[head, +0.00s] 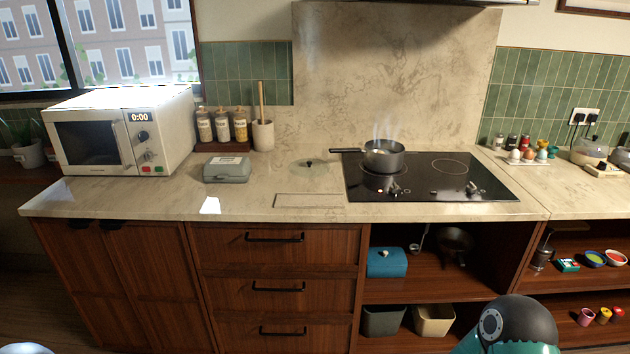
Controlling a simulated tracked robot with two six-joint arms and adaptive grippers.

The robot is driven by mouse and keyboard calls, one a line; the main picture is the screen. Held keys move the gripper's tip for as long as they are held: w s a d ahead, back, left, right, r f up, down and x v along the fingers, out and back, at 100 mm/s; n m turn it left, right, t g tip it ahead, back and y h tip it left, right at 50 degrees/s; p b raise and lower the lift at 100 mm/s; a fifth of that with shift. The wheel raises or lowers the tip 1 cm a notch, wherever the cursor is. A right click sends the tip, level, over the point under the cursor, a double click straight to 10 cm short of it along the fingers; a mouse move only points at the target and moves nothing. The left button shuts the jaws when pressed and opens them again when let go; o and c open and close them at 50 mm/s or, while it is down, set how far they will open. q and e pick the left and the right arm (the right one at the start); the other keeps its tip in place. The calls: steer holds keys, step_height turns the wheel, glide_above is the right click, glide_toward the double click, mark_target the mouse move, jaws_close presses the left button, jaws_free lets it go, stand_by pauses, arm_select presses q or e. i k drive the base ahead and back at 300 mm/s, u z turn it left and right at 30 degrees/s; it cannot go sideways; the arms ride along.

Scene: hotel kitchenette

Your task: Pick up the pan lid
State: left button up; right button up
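The pan lid (318,167) looks like a round, see-through glass lid with a small dark knob. It lies flat on the stone counter, just left of the black hob (425,197). A dark saucepan (384,157) stands uncovered on the hob's back left area, with steam rising from it and its handle pointing left toward the lid. Neither of my grippers shows in the head view. Only rounded parts of my own body show at the bottom edge, at the far left and right of centre.
A grey box (227,170), a utensil crock (263,136) and several jars (222,125) stand left of the lid. A white microwave (122,130) fills the counter's left. A thin rectangular outline (309,201) marks the counter in front of the lid. Surrounding counter is mostly clear.

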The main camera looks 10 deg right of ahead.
mark_target(304, 168)
steer(key=k, duration=0.65)
steer(key=u, duration=0.55)
steer(key=i, duration=1.85)
steer(key=z, duration=0.45)
